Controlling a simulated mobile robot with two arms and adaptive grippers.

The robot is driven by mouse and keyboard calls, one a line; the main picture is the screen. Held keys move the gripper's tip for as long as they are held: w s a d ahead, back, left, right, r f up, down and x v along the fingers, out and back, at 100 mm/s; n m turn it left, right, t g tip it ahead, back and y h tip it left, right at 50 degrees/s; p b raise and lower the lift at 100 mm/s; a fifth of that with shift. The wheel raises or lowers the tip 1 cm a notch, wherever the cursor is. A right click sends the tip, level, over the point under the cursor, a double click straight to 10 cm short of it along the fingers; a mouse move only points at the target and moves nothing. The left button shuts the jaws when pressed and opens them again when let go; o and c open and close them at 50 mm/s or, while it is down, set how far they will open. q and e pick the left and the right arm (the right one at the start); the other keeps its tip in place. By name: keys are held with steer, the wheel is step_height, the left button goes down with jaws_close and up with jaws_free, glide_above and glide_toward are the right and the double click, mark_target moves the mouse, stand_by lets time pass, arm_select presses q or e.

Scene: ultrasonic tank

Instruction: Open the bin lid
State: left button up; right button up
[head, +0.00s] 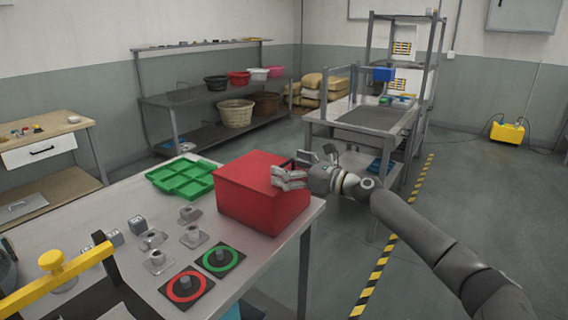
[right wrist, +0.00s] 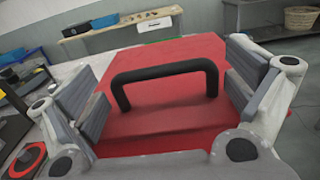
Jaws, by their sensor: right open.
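The red bin (head: 262,200) stands on the grey workbench, right of the green tray, with its lid down. In the right wrist view its red top (right wrist: 190,52) fills the middle, and a black bar handle (right wrist: 165,72) stands out from it. My right gripper (head: 290,172) is at the bin's right side in the head view. In the right wrist view the open fingers (right wrist: 168,95) stand on either side of the handle, with gaps between them and it. The handle is hidden in the head view. My left gripper is not in view.
A green compartment tray (head: 183,178), several grey metal parts, and red (head: 186,287) and green (head: 220,258) ringed pads share the workbench (head: 120,205). A yellow bar (head: 55,280) is at front left. Floor with a striped line (head: 380,262) lies right of the bench.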

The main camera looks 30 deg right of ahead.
steer(key=shift+w+a, duration=0.25)
steer(key=shift+w, duration=0.35)
steer(key=shift+r, duration=0.1)
steer(key=c, duration=1.2)
